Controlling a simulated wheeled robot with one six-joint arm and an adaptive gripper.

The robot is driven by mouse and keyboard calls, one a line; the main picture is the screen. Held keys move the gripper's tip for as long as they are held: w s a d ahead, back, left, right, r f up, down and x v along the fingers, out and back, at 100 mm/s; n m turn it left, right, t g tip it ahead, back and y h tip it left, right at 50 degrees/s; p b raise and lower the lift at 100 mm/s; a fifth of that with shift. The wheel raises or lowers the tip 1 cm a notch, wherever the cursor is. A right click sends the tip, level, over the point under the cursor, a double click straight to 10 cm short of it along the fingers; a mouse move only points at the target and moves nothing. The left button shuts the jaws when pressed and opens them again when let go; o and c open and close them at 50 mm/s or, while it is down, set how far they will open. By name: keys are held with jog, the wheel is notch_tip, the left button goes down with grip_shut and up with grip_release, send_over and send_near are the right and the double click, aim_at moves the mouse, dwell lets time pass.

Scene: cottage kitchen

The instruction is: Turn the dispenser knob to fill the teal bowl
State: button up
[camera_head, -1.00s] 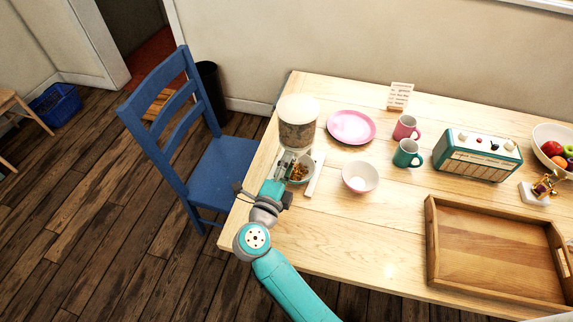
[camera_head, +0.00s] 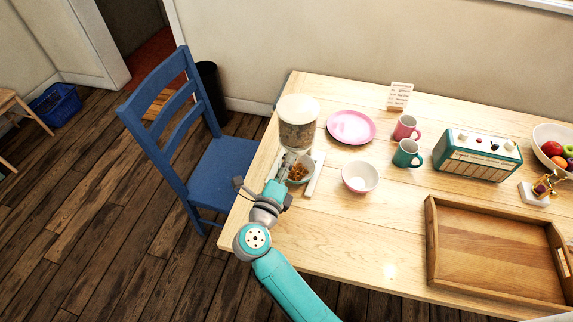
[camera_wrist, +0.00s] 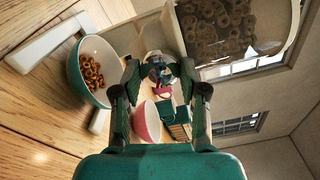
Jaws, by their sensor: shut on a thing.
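The dispenser (camera_head: 298,127) stands near the table's left end, a clear container of ring cereal with a white lid. In the wrist view its cereal-filled body (camera_wrist: 222,28) fills the upper right. The teal bowl (camera_wrist: 76,79) sits under it, holding brown cereal rings; in the head view the bowl (camera_head: 308,176) is partly hidden by my gripper. My gripper (camera_head: 288,162) is at the dispenser's front, above the bowl's left side. In the wrist view my gripper (camera_wrist: 160,75) is shut on the knob (camera_wrist: 157,60), which is mostly hidden between the fingers.
A pink-and-white bowl (camera_head: 360,177) stands right of the dispenser. Behind are a pink plate (camera_head: 351,127), a pink mug (camera_head: 405,127) and a teal mug (camera_head: 407,154). A radio (camera_head: 478,155) and a wooden tray (camera_head: 490,250) are further right. A blue chair (camera_head: 215,170) stands at the table's left.

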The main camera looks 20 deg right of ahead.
jog(key=o, duration=1.1)
jog(key=shift+o, duration=0.2)
jog(key=v, duration=1.2)
dwell(0.8)
jog(key=s+d+r+n+t+y, duration=0.2)
jog(key=s+d+n+t, duration=0.25)
jog(key=s+n, duration=0.2)
jog(key=s+d+r+n+t+y, duration=0.1)
jog(key=s+d+r+n+t, duration=0.25)
jog(key=s+d+n, duration=0.3)
jog(key=s+a+f+n+g+y, duration=0.1)
jog(key=s+f+n+g+y, duration=0.2)
jog(key=s+n, duration=0.5)
jog(key=s+a+f+n+g+y, duration=0.1)
jog(key=s+f+n+g+y, duration=0.2)
jog(key=s+n, duration=0.5)
jog(key=s+f+y, duration=0.1)
jog(key=s+y, duration=0.1)
jog(key=s, duration=0.2)
jog(key=shift+n+g+y, duration=0.4)
